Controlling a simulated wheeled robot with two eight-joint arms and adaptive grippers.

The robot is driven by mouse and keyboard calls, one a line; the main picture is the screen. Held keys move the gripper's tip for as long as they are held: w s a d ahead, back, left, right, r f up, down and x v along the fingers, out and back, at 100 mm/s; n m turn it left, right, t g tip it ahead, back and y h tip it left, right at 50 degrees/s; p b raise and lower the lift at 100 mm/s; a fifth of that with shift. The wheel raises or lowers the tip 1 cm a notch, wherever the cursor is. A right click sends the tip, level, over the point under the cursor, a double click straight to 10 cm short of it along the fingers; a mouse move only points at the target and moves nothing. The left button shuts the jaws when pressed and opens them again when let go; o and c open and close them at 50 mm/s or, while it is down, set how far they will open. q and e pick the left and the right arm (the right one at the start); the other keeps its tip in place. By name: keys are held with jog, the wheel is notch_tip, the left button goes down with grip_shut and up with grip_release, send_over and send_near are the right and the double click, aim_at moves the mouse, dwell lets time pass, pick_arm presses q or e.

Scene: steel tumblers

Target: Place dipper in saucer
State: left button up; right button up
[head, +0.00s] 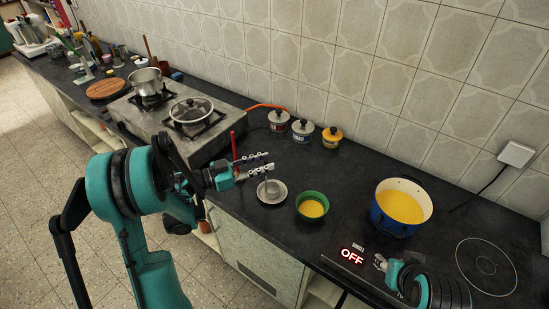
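A pale, shallow saucer (283,197) sits on the dark counter. A small steel cup-shaped piece, apparently the dipper (273,188), is inside it, with a thin upright stem rising toward my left gripper. My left gripper (261,163) is just above and behind-left of the saucer. Its two fingers are spread with a gap between them, and I see nothing clamped. Whether a finger touches the stem cannot be told. My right gripper (380,263) is low at the right, near the hob's display; its finger gap is too small to read.
A green bowl (313,205) with yellow contents stands right of the saucer. A blue pot (400,205) of yellow liquid is farther right. Three lidded jars (304,131) stand by the wall. A gas stove (170,120) with pots is at left. A red stick (233,145) stands behind my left gripper.

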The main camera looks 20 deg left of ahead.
pick_arm(q)
jog(key=p+v, duration=0.1)
jog(key=v, duration=0.6)
jog(key=w+a+r+n+t+y, duration=0.25)
jog(key=r+n+t+y, duration=0.35)
jog(key=r, duration=0.5)
jog(key=w+a+r+n+t+y, duration=0.1)
jog(key=w+r+n+t+y, duration=0.3)
jog(key=r+y, duration=0.55)
jog(key=s+d+f+g, duration=0.6)
jog(key=s+f, duration=0.4)
jog(key=s, duration=0.2)
jog(key=s+d+f+g+h, duration=0.1)
jog(key=s+d+f+g, duration=0.5)
jog(key=s+f+g, duration=0.2)
jog(key=s+f, duration=0.2)
jog(key=s, duration=0.2)
jog(key=shift+f, duration=0.1)
